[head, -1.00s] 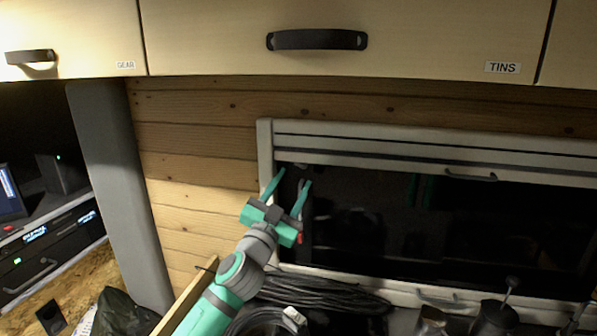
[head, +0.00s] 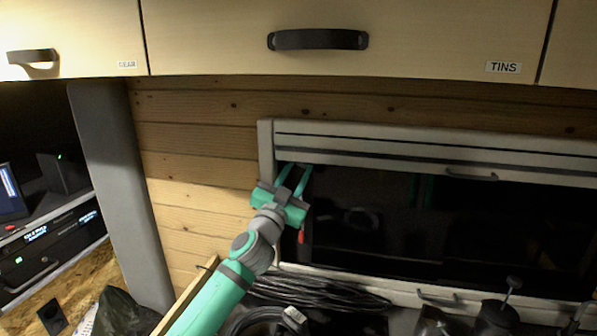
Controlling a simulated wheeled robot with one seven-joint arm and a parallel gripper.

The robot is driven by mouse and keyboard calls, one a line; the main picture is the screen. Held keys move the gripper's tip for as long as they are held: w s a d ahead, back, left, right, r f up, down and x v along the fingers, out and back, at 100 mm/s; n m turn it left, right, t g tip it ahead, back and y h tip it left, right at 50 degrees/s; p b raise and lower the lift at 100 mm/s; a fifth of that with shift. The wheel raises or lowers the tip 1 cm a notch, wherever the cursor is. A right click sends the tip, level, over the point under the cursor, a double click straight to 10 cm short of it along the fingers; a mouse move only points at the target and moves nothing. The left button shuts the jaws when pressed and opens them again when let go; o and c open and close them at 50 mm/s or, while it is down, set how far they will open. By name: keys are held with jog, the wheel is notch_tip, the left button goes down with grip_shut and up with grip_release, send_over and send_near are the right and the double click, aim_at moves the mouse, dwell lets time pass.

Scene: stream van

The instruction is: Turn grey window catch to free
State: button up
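The window (head: 400,225) has a dark pane in a pale frame on the wood-clad wall. My gripper (head: 297,168) is at the window's upper left corner, with its two teal fingers pointing up to just below the top rail. The fingers stand apart with a dark gap between them. I cannot make out the grey catch, as my gripper covers that corner; whether the fingers touch it is hidden. A small red piece (head: 302,237) shows just below my gripper, by the left side of the frame.
Overhead cupboards marked GEAR (head: 75,40) and TINS (head: 400,35) hang above the window. A dark handle (head: 471,176) sits on the blind's lower rail. Coiled black cables (head: 320,292) and dark jars (head: 497,315) are below. A grey pillar (head: 115,190) stands left.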

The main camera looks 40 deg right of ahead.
jog(key=shift+w+a+m, duration=0.1)
jog(key=shift+m, duration=0.2)
jog(key=shift+m+g, duration=0.4)
jog(key=shift+m, duration=0.4)
jog(key=o, duration=1)
jog(key=shift+w+a, duration=0.1)
jog(key=shift+a, duration=0.05)
jog(key=shift+o, duration=0.2)
